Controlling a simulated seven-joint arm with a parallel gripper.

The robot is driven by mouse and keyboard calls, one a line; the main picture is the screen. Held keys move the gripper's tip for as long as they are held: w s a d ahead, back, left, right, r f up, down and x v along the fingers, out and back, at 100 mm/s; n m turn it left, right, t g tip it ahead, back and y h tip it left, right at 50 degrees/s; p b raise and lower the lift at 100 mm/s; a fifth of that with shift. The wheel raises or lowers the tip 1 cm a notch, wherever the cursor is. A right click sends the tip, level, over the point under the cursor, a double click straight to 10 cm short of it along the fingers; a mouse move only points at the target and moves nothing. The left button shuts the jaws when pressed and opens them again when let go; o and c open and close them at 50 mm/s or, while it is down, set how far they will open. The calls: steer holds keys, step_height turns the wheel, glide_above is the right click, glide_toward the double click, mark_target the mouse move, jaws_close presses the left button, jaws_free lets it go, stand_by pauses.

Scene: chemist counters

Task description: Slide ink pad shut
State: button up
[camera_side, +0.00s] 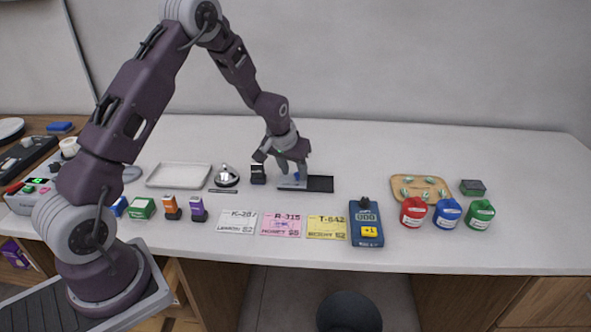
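The ink pad (320,184) lies flat on the white counter, below the wall at the middle of the side view. Its right part is a dark, bare rectangle, and a lighter grey part is at its left end. My gripper (294,180) points down over that left part, its fingertips at or very near it. A small blue patch shows by the fingers; I cannot tell what it belongs to. The fingers partly hide the left part, and whether they grip anything is too small to tell.
A black stamp-like item (258,174) and a silver bell (227,175) stand close to the left of my gripper. A white tray (149,183) is further left. In front lie three cards (281,231) and a blue device (378,239). The counter right of the pad is clear up to a wooden tray (394,192).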

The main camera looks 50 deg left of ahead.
steer(key=s+d+r+m, duration=0.1)
steer(key=s+d+r, duration=0.4)
steer(key=r, duration=0.5)
steer(key=s+d+r+m, duration=0.1)
steer(key=s+d+r, duration=0.3)
steer(key=s+r, duration=0.45)
steer(key=s+d+r+m+h, duration=0.1)
steer(key=s+d+r, duration=0.1)
steer(key=s, duration=0.8)
steer(key=s+d+r+m+t, duration=0.1)
steer(key=s+d+r, duration=0.2)
steer(key=s, duration=0.7)
steer(key=shift+d+r+m+t+h, duration=0.2)
steer(key=shift+d+m+t+h, duration=0.15)
steer(key=shift+d, duration=0.75)
